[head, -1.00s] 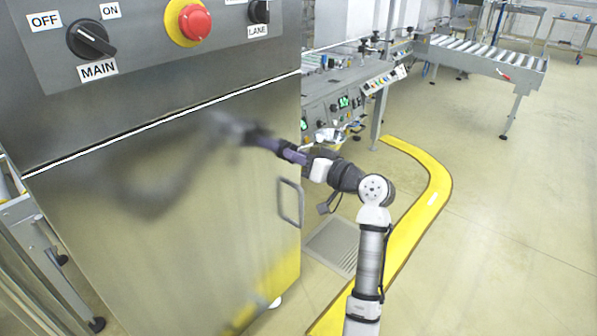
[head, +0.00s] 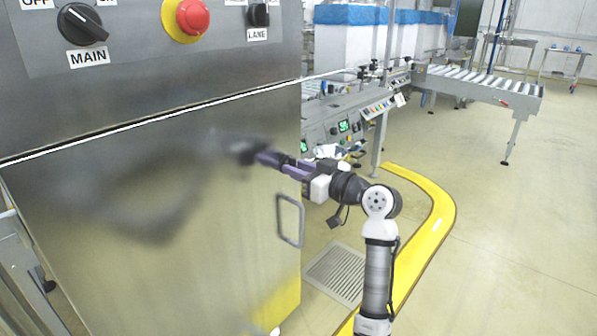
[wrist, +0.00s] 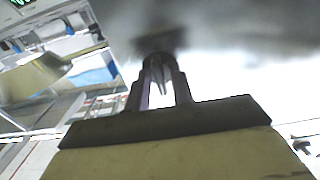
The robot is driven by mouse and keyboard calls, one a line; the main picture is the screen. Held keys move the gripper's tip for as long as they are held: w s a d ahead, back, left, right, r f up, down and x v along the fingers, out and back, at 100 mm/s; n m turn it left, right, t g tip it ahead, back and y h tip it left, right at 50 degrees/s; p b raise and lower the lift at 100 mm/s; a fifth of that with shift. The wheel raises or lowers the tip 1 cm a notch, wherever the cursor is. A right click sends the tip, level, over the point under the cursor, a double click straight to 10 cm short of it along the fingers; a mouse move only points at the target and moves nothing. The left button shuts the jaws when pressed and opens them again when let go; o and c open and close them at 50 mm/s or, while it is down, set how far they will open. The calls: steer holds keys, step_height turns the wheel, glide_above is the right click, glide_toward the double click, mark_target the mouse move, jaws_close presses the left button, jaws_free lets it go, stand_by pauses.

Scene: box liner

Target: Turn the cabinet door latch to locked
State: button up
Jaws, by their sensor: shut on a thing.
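The cabinet door (head: 225,255) is a large brushed-metal panel, closed, filling the left of the head view. My gripper (head: 248,153) reaches its face in the upper right part, with its purple fingers pointing left. In the wrist view my gripper (wrist: 160,78) has its two fingers close together around a thin dark piece (wrist: 159,75), which I take for the latch. The fingers cover most of it, so how far it is turned cannot be told. A blurred dark reflection of my arm shows on the door.
A grey loop handle (head: 290,220) is on the door's right edge, below my arm. Above is a control panel with a MAIN knob (head: 82,24) and a red button (head: 192,17). A conveyor bench (head: 345,120) stands behind.

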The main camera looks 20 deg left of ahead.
steer(key=o, duration=0.7)
steer(key=shift+c, duration=0.2)
steer(key=v, duration=1.3)
steer(key=shift+d+p, duration=0.3)
steer(key=shift+d, duration=0.1)
steer(key=shift+s+d, duration=0.1)
